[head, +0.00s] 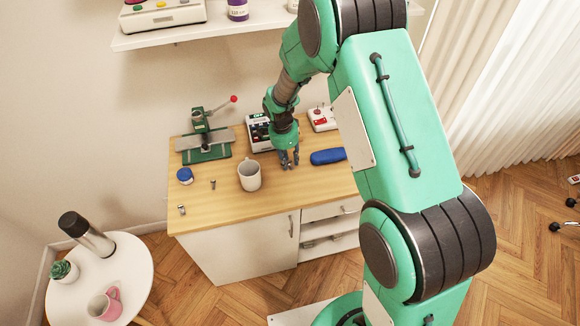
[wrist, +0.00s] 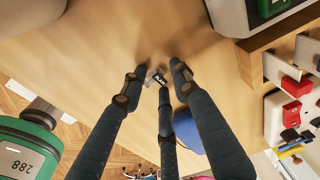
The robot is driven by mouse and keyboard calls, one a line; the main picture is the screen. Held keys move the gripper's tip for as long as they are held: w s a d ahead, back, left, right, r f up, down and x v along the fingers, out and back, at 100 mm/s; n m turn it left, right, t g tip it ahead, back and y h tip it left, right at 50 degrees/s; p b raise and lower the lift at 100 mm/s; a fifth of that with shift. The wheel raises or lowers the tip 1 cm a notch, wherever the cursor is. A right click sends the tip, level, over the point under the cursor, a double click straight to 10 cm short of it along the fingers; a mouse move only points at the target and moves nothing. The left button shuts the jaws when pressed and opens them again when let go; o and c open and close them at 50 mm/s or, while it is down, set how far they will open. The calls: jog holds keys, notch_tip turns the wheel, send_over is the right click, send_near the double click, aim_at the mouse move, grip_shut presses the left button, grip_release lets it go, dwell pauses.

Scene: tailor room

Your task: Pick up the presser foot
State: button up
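A small metallic piece, which looks like the presser foot (wrist: 156,77), lies on the wooden tabletop (wrist: 110,45) in the wrist view. My gripper (wrist: 158,74) has its dark fingers spread around it, with visible gaps at the sides. I cannot tell whether any finger touches the piece. In the head view my gripper (head: 289,163) points down at the worktop (head: 230,212), between the white mug and the blue case. The fingers hide the small piece there.
A white mug (head: 249,175) stands left of my gripper and a blue case (head: 327,156) lies right. A device with a display (head: 260,133) and a red-and-white box (head: 321,118) are behind. A green press (head: 205,145) and small metal parts (head: 213,184) are further left.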

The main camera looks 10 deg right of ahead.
aim_at(289, 166)
jog(key=shift+c, duration=0.2)
grip_shut()
jog(key=shift+r, duration=0.15)
jog(key=shift+r, duration=0.5)
jog(key=r, duration=0.1)
jog(key=r+p, duration=0.1)
jog(key=shift+s+r, duration=0.25)
jog(key=shift+r, duration=0.05)
jog(key=s, duration=0.5)
jog(key=s+p, duration=0.1)
jog(key=s, duration=0.4)
jog(key=s+r+p, duration=0.1)
jog(key=s, duration=0.4)
jog(key=shift+s+d+r, duration=0.1)
jog(key=shift+s+d, duration=0.15)
jog(key=shift+d, duration=0.05)
